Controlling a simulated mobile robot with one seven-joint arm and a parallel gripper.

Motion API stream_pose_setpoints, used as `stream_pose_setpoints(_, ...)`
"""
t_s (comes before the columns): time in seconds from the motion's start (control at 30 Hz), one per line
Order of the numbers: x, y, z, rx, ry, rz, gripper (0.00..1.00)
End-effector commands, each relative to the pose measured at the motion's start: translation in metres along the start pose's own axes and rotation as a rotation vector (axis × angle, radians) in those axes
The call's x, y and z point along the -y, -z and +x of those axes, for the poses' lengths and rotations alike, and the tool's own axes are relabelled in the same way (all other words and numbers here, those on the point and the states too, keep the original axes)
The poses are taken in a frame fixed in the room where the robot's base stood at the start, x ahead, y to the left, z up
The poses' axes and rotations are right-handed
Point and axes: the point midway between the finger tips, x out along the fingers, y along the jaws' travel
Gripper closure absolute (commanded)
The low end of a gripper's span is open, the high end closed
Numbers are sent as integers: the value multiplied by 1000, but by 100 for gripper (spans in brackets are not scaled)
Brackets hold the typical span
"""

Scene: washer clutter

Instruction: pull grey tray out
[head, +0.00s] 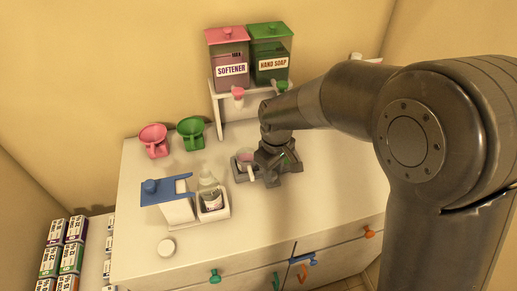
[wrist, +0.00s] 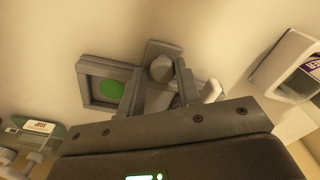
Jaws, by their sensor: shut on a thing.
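The grey tray (head: 239,172) lies on the white counter, partly hidden under my gripper (head: 270,166). In the wrist view the tray (wrist: 88,98) shows a square compartment with a green disc (wrist: 111,90) in it. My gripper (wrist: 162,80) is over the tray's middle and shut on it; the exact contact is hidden. A cup with pinkish contents (head: 246,155) is at the tray's left part in the head view. Its pale handle (wrist: 212,90) shows at the right in the wrist view.
Softener (head: 229,72) and hand soap (head: 272,62) dispensers stand on a white rack behind. Pink (head: 153,139) and green (head: 191,131) cups are at the back left. The counter's front right is clear.

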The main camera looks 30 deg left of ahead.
Motion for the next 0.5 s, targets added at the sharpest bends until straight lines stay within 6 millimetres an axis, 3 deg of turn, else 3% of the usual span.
stream_pose_setpoints(0.03, 12, -5, 10, 21, 22, -10, 85)
stream_pose_setpoints(0.5, 24, -26, 10, 22, 22, -10, 86)
